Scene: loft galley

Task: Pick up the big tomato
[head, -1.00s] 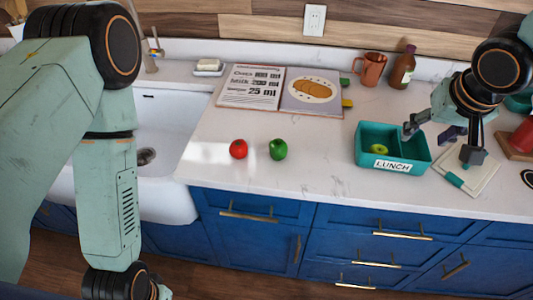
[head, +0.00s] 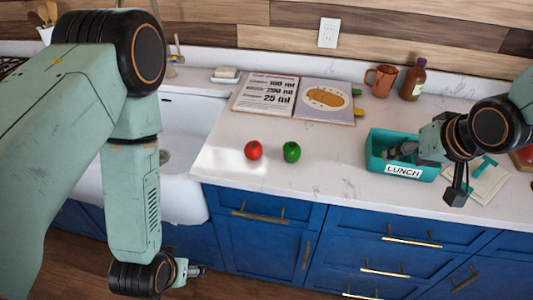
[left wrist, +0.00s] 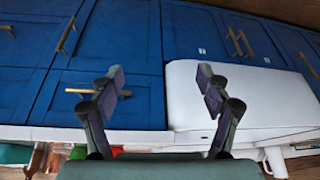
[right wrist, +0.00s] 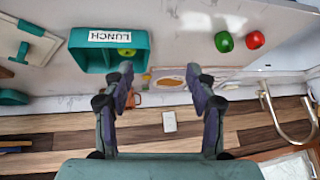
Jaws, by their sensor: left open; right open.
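A round red tomato (head: 253,150) sits on the white counter near its front edge. It also shows at the upper right in the right wrist view (right wrist: 254,40). A green round vegetable (head: 291,152) lies just right of it, apart from it. My right gripper (head: 424,175) is open and empty, over the lunch box and well right of the tomato. Its two fingers also show apart in the right wrist view (right wrist: 160,75). My left gripper (left wrist: 160,75) is open and empty, low in front of the blue cabinets, left of and below the tomato.
A teal lunch box (head: 375,155) holds a green apple (right wrist: 126,52). An open cookbook (head: 265,95), a copper mug (head: 381,80) and a brown bottle (head: 413,80) stand behind. The white sink (head: 190,125) is left.

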